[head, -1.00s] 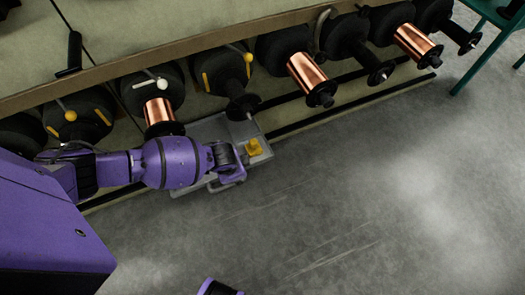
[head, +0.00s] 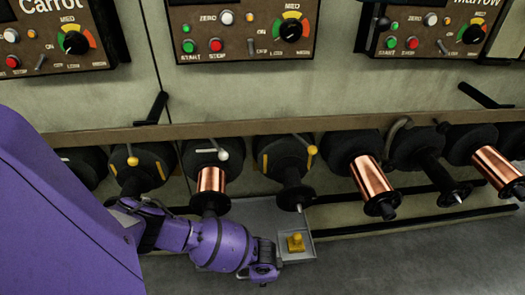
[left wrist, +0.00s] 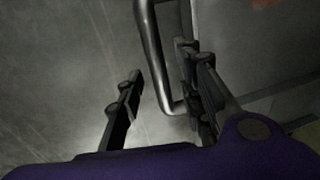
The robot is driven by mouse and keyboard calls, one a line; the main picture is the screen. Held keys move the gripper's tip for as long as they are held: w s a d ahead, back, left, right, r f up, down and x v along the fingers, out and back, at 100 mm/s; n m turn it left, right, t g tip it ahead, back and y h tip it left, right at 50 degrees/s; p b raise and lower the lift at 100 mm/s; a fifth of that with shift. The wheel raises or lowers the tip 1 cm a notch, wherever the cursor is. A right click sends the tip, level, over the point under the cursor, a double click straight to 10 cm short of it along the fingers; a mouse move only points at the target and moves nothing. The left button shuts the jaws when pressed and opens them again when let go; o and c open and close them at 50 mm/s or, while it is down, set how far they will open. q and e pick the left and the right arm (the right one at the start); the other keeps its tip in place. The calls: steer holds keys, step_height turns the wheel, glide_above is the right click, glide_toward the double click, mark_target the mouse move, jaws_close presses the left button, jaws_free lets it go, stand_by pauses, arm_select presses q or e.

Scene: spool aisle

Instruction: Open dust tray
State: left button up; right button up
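The dust tray (head: 262,209) is a grey shallow tray low under the spool row in the head view, with a yellow piece (head: 296,243) at its right end. My left gripper (head: 264,275) is at the tray's front side, its fingers mostly hidden there by my own arm. In the left wrist view, the tray's bent metal handle (left wrist: 153,50) passes between the open fingers of my left gripper (left wrist: 160,64), closer to the right finger. A gap shows between the left finger and the handle. My right gripper is not in view.
Black spools, some wound with copper (head: 369,182), project above and beside the tray. A long ledge (head: 320,130) runs above them, below control panels (head: 240,30) with knobs and buttons. Grey floor (head: 400,265) is clear at the lower right.

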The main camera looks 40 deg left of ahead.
arm_select(q)
jaws_close()
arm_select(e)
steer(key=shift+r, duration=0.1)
arm_select(q)
steer(key=s+d+p, duration=0.9)
steer(key=s+d, duration=1)
steer(key=d, duration=0.3)
steer(key=shift+p, duration=0.4)
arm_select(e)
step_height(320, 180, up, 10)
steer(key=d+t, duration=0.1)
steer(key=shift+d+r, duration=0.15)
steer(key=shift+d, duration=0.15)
arm_select(q)
steer(key=shift+d, duration=0.1)
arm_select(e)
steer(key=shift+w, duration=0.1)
